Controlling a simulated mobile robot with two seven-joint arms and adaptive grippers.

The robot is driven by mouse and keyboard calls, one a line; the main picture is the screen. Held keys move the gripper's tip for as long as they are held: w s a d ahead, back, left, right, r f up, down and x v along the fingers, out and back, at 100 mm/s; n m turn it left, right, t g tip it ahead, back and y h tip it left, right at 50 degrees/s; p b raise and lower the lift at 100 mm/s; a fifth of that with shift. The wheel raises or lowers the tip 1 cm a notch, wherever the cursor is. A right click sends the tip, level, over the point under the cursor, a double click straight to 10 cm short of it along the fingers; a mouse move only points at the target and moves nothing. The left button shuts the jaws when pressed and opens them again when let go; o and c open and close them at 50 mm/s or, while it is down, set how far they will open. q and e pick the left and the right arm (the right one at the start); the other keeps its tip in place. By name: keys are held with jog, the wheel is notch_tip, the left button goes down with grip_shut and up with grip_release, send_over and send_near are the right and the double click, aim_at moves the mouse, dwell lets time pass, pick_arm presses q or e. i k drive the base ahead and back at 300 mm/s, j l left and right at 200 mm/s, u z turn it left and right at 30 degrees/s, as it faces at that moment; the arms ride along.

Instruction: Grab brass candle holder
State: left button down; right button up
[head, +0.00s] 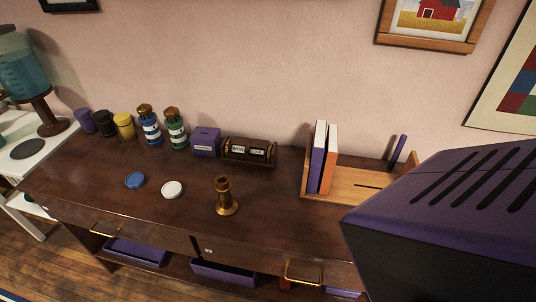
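The brass candle holder (224,197) stands upright on the dark wooden cabinet top, near its front edge and left of the picture's middle. It has a round base and a short stem, and no candle shows in it. Nothing touches it. Neither of my grippers shows in the head view.
A wooden book rack (348,184) is right. A large purple-black body (450,220) blocks the lower right.

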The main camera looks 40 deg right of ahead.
aim_at(227, 205)
jog(key=l+z, duration=0.2)
jog(key=z, duration=0.5)
